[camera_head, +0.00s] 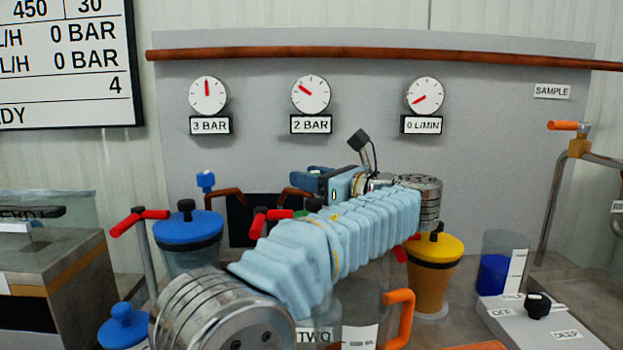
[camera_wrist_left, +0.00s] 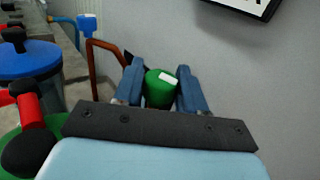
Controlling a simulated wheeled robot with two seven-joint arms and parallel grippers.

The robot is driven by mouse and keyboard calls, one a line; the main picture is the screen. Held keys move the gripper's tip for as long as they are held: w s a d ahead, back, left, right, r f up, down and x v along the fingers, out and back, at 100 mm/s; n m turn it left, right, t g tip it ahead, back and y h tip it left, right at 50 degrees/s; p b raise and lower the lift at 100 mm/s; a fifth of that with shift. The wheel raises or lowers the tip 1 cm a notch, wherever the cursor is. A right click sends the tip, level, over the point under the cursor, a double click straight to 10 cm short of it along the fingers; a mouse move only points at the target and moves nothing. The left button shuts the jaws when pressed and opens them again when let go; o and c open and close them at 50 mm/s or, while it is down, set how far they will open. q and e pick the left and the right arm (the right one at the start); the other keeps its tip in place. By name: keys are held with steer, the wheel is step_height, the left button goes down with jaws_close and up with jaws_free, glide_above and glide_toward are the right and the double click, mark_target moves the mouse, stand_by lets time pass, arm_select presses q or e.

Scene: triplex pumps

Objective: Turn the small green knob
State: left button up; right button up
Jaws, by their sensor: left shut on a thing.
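The small green knob (camera_wrist_left: 161,91) shows in the left wrist view, with a white mark on its top. It sits between the two blue fingers of my left gripper (camera_wrist_left: 160,72), which is shut on it. In the head view my left gripper (camera_head: 311,182) is in front of the grey panel, with its fingertips toward the left. I cannot make out the knob there. My right gripper is not in view.
Three gauges with red needles (camera_head: 311,95) hang on the panel above. A blue-lidded pot (camera_head: 188,228) stands left, a yellow-lidded pot (camera_head: 436,250) right. A green lid (camera_wrist_left: 30,143) with a red handle is near my wrist. Copper pipe (camera_wrist_left: 105,47) runs beside the knob.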

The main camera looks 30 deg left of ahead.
arm_select(q)
steer(key=o, duration=0.9)
steer(key=shift+d, duration=0.15)
steer(key=s+d, duration=0.1)
steer(key=d, duration=0.8)
steer(key=s+d, duration=0.1)
steer(key=d, duration=0.3)
steer(key=shift+s+d, duration=0.15)
steer(key=shift+s, duration=0.15)
steer(key=shift+o, duration=0.3)
